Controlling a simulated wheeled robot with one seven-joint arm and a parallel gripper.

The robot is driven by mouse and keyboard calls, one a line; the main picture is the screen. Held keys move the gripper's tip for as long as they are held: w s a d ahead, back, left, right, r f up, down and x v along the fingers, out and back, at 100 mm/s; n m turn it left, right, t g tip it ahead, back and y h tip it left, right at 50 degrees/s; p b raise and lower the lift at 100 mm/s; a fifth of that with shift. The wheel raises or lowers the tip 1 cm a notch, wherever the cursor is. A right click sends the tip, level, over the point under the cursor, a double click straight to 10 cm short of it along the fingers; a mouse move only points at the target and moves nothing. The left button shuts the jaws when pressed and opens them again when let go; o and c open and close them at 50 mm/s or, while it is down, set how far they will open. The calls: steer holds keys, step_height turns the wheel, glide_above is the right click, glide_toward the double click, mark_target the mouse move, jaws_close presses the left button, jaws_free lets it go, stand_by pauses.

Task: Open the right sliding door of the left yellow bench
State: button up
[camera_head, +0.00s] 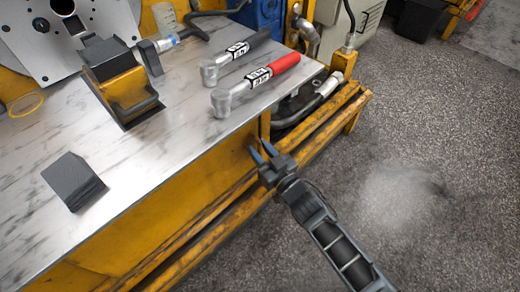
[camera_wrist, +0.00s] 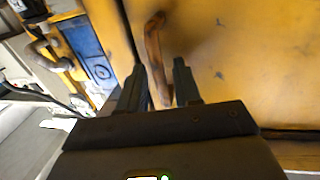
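The yellow bench (camera_head: 160,222) has a bare metal top and fills the left of the head view. A yellow door panel (camera_wrist: 240,60) of it fills the right of the wrist view. A worn, upright bar handle (camera_wrist: 154,42) stands on the panel near its left edge; it also shows in the head view (camera_head: 265,124). My gripper (camera_head: 261,151) is open at the bench's front, near its right end. In the wrist view its two fingers (camera_wrist: 159,78) are apart, with the handle's lower part between them. Whether either finger touches the handle I cannot tell.
Two torque wrenches, one red-handled (camera_head: 255,84) and one black-handled (camera_head: 236,57), lie on the benchtop. A black block (camera_head: 73,181) and a yellow-black fixture (camera_head: 118,78) are there too. A yellow lower rail (camera_head: 215,228) runs along the front. The floor (camera_head: 430,150) at right is clear.

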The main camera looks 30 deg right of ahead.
steer(key=shift+w, duration=0.2)
jaws_close()
stand_by(0.5)
